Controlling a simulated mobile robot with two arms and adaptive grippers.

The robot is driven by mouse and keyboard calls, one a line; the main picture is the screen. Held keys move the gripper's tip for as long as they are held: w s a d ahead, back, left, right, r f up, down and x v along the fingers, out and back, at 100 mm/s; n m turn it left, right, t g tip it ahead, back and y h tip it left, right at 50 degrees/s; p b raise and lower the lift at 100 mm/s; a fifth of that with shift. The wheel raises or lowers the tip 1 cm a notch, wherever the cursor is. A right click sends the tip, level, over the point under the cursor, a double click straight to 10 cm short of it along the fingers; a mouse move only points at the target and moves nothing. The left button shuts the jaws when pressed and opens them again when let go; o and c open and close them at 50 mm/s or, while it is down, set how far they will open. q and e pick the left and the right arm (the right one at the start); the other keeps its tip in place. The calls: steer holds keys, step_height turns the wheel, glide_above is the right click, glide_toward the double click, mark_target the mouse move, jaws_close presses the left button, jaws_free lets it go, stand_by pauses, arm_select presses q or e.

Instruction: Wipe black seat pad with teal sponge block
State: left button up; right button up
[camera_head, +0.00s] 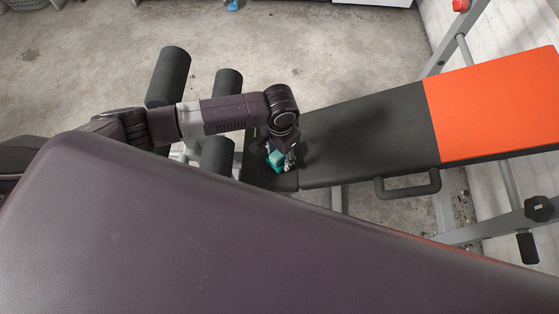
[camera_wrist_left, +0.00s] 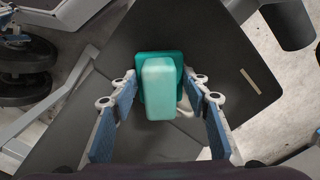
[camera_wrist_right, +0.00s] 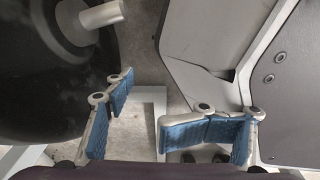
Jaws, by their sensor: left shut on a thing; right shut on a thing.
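The black seat pad (camera_head: 259,178) lies at the left end of the bench in the head view. It fills much of the left wrist view (camera_wrist_left: 205,45). The teal sponge block (camera_head: 276,158) is under my left gripper (camera_head: 279,152), over the pad. In the left wrist view the sponge (camera_wrist_left: 170,88) sits between the blue-padded fingers of my left gripper (camera_wrist_left: 160,95), which is shut on it. I cannot tell whether the sponge touches the pad. My right gripper (camera_wrist_right: 165,105) shows in the right wrist view with its fingers apart and no thing visible between them.
The black and orange backrest (camera_head: 490,103) extends right of the seat pad, with a side handle (camera_head: 408,188) below. Black foam rollers (camera_head: 168,76) stand left of the pad. A pale strip (camera_wrist_left: 250,81) shows on the pad. Concrete floor (camera_head: 300,50) beyond is mostly clear.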

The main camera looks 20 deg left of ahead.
arm_select(q)
steer(key=shift+w+a+f, duration=0.1)
steer(key=shift+w+a, duration=0.05)
steer(key=shift+w, duration=0.2)
steer(key=shift+w+a, duration=0.2)
steer(key=shift+w, duration=0.55)
steer(key=shift+w+a, duration=0.15)
steer(key=shift+w, duration=0.6)
steer(key=shift+w+a, duration=0.2)
steer(key=shift+w, duration=0.55)
arm_select(e)
steer(key=shift+s+f, duration=0.15)
steer(key=shift+s, duration=0.1)
